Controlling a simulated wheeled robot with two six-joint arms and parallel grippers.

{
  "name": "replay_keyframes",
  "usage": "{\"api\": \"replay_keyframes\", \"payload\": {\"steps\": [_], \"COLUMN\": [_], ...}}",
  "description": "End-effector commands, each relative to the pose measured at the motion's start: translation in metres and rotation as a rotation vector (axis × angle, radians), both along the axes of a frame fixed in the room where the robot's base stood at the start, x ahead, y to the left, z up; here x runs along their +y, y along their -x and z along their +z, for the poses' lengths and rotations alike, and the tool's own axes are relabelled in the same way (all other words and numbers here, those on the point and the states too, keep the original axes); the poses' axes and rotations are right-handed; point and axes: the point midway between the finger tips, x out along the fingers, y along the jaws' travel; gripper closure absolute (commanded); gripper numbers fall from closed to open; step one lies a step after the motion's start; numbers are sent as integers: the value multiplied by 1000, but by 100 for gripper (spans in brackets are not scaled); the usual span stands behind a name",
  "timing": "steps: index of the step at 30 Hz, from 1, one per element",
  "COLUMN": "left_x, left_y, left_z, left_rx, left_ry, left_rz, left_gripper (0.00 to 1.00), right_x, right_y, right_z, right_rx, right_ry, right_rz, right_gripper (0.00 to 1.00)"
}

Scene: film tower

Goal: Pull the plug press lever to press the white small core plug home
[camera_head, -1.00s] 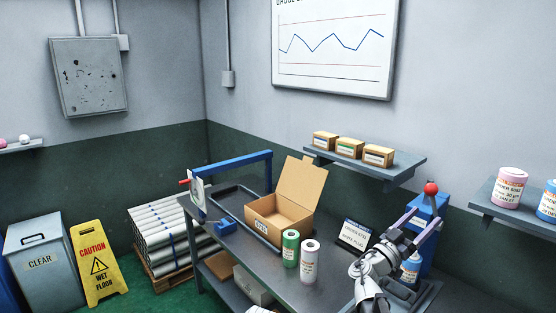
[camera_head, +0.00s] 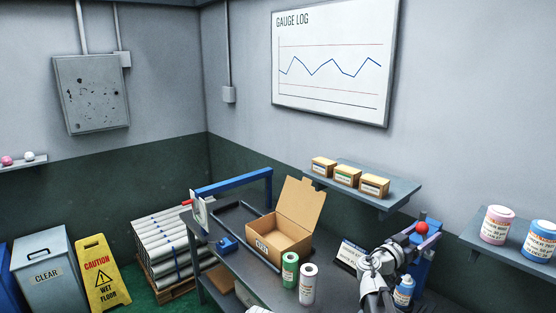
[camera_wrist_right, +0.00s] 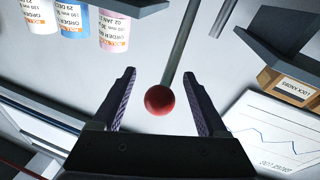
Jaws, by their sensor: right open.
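The plug press (camera_head: 424,268) is a blue upright at the right end of the bench. Its lever (camera_wrist_right: 182,45) is a grey rod ending in a red ball knob (camera_head: 422,227). My right gripper (camera_head: 420,240) is at the knob. In the right wrist view the gripper (camera_wrist_right: 161,85) is open, with the red knob (camera_wrist_right: 160,100) between its fingers and a gap on both sides. A blue-and-white film roll (camera_head: 403,290) stands at the press, partly hidden by my arm. I cannot make out a plug in it. My left gripper is out of view.
A green roll (camera_head: 290,271) and a white roll (camera_head: 307,284) stand on the bench (camera_head: 245,272) beside an open carton (camera_head: 283,238). A wall shelf (camera_head: 400,198) holds small boxes. Another shelf (camera_head: 475,243) holds rolls at right.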

Motion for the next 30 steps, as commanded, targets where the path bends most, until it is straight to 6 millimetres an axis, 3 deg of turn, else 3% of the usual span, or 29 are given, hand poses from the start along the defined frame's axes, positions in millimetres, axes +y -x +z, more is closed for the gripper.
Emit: {"api": "replay_keyframes", "payload": {"steps": [1, 3, 12, 30], "left_x": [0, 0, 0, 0], "left_y": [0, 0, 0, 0], "left_z": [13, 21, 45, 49], "left_rx": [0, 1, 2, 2], "left_ry": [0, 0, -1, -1], "left_rz": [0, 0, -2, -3], "left_gripper": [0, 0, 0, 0], "right_x": [-3, -6, -16, -18], "right_y": [-3, -5, -13, -14], "right_z": [10, 13, 20, 19], "right_rx": [11, 26, 75, 90], "right_ry": [-12, -31, -88, -105], "right_rz": [-1, -2, 0, 0], "right_gripper": [24, 24, 24, 24]}}
